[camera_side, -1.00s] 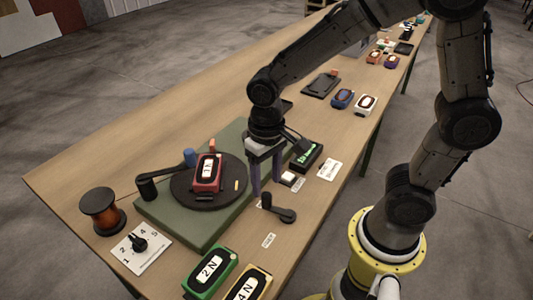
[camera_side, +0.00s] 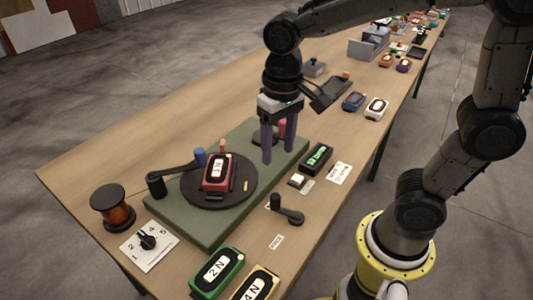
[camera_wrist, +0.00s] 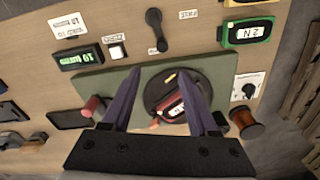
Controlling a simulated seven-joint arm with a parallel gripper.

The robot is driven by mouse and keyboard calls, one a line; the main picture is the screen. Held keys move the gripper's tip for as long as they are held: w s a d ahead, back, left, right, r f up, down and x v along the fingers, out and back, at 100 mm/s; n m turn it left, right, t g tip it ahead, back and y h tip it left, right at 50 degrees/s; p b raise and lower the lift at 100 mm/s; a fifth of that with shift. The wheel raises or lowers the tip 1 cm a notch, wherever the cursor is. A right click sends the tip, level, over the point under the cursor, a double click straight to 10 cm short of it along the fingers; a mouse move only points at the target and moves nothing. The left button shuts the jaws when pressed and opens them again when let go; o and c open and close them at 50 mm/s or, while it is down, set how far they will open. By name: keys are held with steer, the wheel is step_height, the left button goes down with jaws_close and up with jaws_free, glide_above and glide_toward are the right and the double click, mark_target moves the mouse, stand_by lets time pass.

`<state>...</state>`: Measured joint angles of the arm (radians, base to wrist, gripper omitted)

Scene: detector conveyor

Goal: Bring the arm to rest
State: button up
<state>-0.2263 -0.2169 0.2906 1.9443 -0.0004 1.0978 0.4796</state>
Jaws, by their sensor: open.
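My gripper (camera_side: 279,143) is open and empty, with its two purple fingers pointing down above the far end of the green base plate (camera_side: 203,226). In the wrist view my gripper (camera_wrist: 164,98) shows both fingers spread apart with nothing between them. The round black turntable (camera_side: 243,190) sits on the plate and carries a red device with a white label (camera_side: 217,170). The turntable stands nearer the camera than my fingers, apart from them. A red post (camera_side: 283,127) stands on the plate close to my gripper, partly behind a finger.
A green-lit display box (camera_side: 316,157), a black lever (camera_side: 290,213) and a dial card (camera_side: 149,241) lie around the plate. A copper spool (camera_side: 113,208) stands at left. Green (camera_side: 216,270) and yellow (camera_side: 254,283) devices sit at the front edge. The table's left side is bare.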

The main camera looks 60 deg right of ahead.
steer(key=s+d+r+n+t, duration=0.2)
steer(key=s+d+t, duration=0.3)
steer(key=s, duration=0.6)
steer(key=shift+d+r+n, duration=0.4)
steer(key=shift+d+r, duration=0.05)
steer(key=shift+d, duration=0.2)
